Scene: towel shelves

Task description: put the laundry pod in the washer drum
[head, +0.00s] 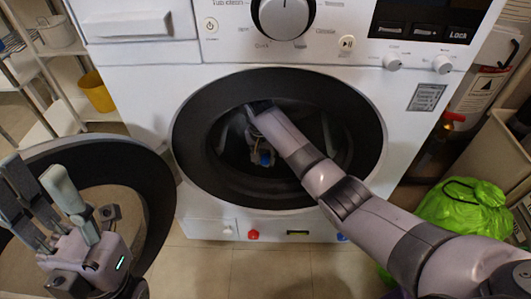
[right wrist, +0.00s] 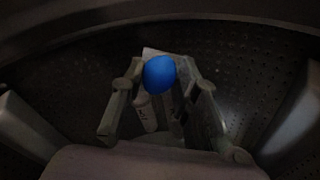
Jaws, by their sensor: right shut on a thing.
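The laundry pod (right wrist: 159,74) is blue and rounded with a pale part beside it. It shows small in the head view (head: 265,158), inside the dark washer drum opening (head: 225,165). My right arm reaches through the opening, and my right gripper (right wrist: 158,88) is shut on the pod, inside the drum. The perforated drum wall (right wrist: 255,75) is behind it in the right wrist view. How far the pod is from the drum floor is hard to tell. My left gripper (head: 38,175) is open and empty, in front of the washer door.
The round washer door (head: 152,165) is swung open at left. A shelf rack (head: 50,60) with a yellow bucket (head: 95,92) stands at far left. A green bag (head: 462,208) is at right on the floor. The floor before the washer is clear.

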